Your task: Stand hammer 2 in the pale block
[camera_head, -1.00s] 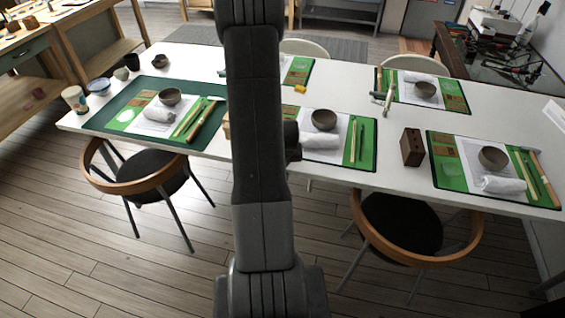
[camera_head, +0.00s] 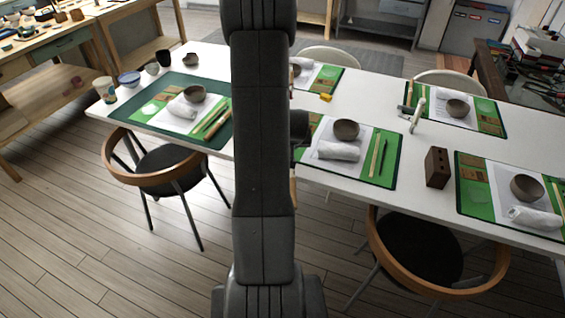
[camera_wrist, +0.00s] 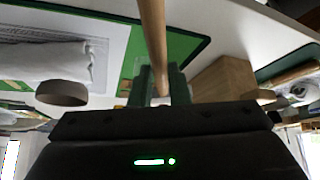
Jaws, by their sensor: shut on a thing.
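My gripper (camera_wrist: 161,88) is shut on a pale wooden handle, which I take to be hammer 2 (camera_wrist: 153,35). The handle runs up out of the wrist view, and the hammer's head is not visible there. A pale wooden block (camera_wrist: 222,80) stands close to the right of the jaws in the wrist view, apart from the handle as far as I can tell. A thin strip of pale wood (camera_head: 293,187) shows at the arm's right edge, possibly the held handle.
The white table (camera_head: 330,182) carries several green mats with bowls, towels and tools. A dark brown block (camera_head: 437,167) stands between two mats. A pale upright tool (camera_head: 418,115) is near the far right mat. Chairs (camera_head: 415,250) stand at the near edge.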

